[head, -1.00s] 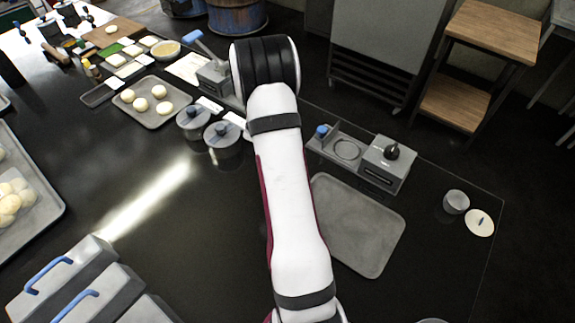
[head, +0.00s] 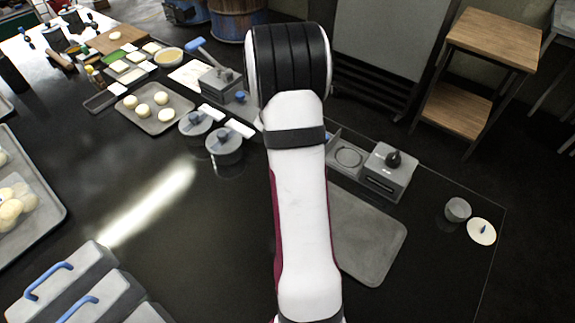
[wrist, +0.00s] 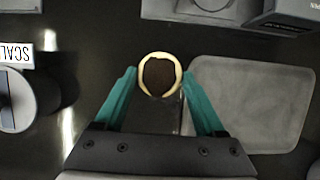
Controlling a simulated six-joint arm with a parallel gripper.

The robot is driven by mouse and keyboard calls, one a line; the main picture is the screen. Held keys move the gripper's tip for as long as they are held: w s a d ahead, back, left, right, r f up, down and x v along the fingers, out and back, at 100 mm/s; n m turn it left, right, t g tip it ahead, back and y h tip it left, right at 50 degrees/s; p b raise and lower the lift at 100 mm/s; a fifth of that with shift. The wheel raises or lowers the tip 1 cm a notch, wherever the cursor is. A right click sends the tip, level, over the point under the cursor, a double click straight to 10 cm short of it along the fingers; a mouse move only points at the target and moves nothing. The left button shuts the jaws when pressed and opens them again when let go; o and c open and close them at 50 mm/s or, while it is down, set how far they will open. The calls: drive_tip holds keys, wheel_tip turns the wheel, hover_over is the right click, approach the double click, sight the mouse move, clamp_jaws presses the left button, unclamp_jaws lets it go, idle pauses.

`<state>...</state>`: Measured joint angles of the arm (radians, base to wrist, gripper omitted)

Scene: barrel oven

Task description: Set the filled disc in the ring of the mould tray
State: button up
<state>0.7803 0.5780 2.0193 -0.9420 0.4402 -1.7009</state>
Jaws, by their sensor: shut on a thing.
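The filled disc (wrist: 159,74) is a pale round of dough with a dark brown filling in its middle. In the wrist view my gripper (wrist: 160,80) has its teal fingers on either side of the disc and is shut on it. The mould tray (head: 334,166) is a small grey tray with a round ring (head: 348,157) in it. It also shows at the top edge of the wrist view (wrist: 165,10), partly cut off and ahead of the disc. In the head view my arm hides the gripper and disc, and covers the left part of the mould tray.
A grey box with a black knob (head: 390,172) adjoins the mould tray on its right. A flat empty grey tray (head: 372,236) lies in front of them. Two lidded pots (head: 224,144) stand left of my arm. A cup (head: 457,210) and white lid (head: 481,231) are far right.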

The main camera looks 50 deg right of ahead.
drive_tip(key=s+d+r, duration=0.2)
drive_tip(key=s+r, duration=0.3)
drive_tip(key=s, duration=0.3)
drive_tip(key=m+g+y, duration=0.3)
drive_tip(key=m+g, duration=0.1)
drive_tip(key=m, duration=0.9)
hover_over(349, 158)
drive_tip(key=w, duration=0.1)
drive_tip(key=f, duration=0.9)
drive_tip(key=shift+w+a+f, duration=0.1)
drive_tip(key=shift+a+f, duration=0.1)
drive_tip(key=shift+f, duration=0.05)
drive_tip(key=shift+f, duration=0.15)
